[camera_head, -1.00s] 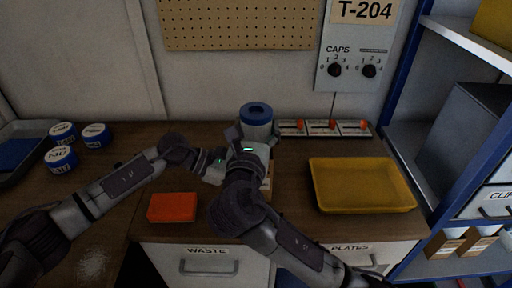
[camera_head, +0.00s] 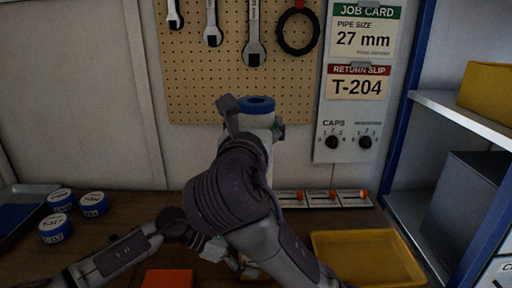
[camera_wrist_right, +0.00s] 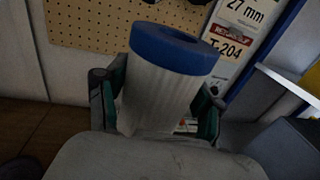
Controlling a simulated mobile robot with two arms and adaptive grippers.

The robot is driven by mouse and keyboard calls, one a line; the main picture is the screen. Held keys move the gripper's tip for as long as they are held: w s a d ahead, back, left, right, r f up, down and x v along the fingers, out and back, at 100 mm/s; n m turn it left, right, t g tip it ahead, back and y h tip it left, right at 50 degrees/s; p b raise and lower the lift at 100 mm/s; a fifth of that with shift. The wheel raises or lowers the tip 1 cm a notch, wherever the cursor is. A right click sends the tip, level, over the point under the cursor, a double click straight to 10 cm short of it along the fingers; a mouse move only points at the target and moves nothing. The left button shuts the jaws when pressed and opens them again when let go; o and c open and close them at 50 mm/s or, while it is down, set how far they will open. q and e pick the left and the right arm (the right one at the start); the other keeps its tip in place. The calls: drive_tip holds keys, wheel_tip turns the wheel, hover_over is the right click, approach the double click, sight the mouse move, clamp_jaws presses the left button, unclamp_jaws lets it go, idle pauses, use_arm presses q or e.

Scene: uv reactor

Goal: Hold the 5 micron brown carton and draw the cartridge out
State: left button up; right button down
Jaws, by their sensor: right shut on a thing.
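The white cartridge with a blue ring end (camera_head: 257,106) stands upright in front of the pegboard. It also shows in the right wrist view (camera_wrist_right: 165,85). My right gripper (camera_head: 253,124) is shut on it, one finger on each side just below the blue end. My right arm covers the cartridge's lower part in the head view. My left gripper (camera_head: 226,255) is low, below the right wrist and mostly hidden, so its jaws cannot be read. The brown carton is hidden behind my arms.
A yellow tray (camera_head: 367,255) lies at the right, with a slider panel (camera_head: 322,199) behind it. An orange block (camera_head: 168,278) is at the front. Several blue-lidded jars (camera_head: 56,228) stand at the left. Blue-framed shelving (camera_head: 405,100) bounds the right side.

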idle(0.3)
use_arm(q)
drive_tip(key=o, duration=0.8)
drive_tip(key=shift+c, duration=0.2)
drive_tip(key=shift+a, duration=0.1)
